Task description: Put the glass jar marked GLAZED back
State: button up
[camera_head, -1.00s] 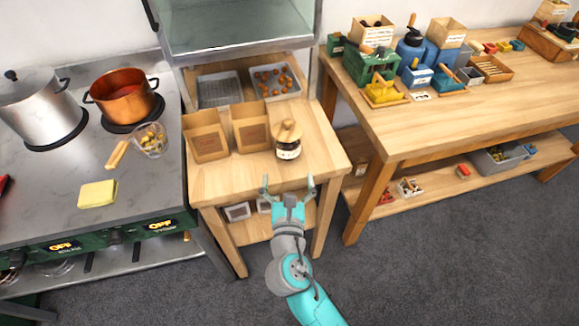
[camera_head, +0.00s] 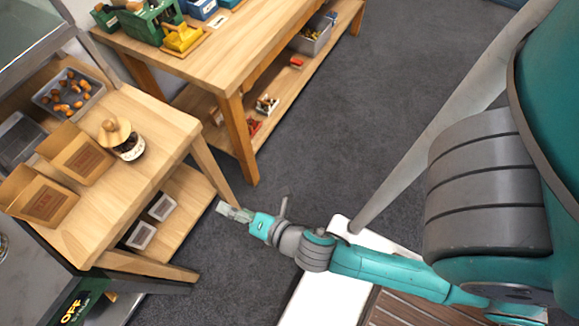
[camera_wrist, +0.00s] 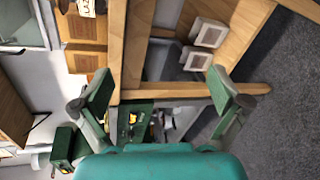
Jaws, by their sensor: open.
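A small dark jar (camera_head: 130,148) with a pale label and a wooden lid stands upright on the wooden table (camera_head: 180,128). The label is too small to read in the head view. In the wrist view, what looks like the jar (camera_wrist: 90,7) is cut off at the top left edge. My gripper (camera_head: 254,207) is open and empty, its fingers apart. It is low, in front of the table's right leg, clear of the jar. The fingers also show wide apart in the wrist view (camera_wrist: 163,92).
Two brown paper bags (camera_head: 82,158) stand left of the jar. A tray of chestnuts (camera_head: 70,96) lies behind them. White containers (camera_head: 162,207) sit on the lower shelf. A workbench (camera_head: 190,52) stands behind, and grey floor (camera_head: 330,110) is clear to the right.

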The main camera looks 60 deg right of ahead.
jog(key=s+d+r+m+y, duration=0.1)
jog(key=s+m, duration=0.9)
jog(key=s, duration=0.2)
jog(key=shift+d+r+g, duration=0.25)
jog(key=shift+r+g, duration=0.05)
jog(key=shift+o, duration=0.2)
jog(key=s+d+r+m+h, duration=0.1)
jog(key=s+r+m, duration=0.4)
jog(key=s+m, duration=0.3)
jog(key=m, duration=0.3)
jog(key=shift+s+d+r, duration=0.25)
jog(key=shift+d+r, duration=0.1)
jog(key=shift+r, duration=0.05)
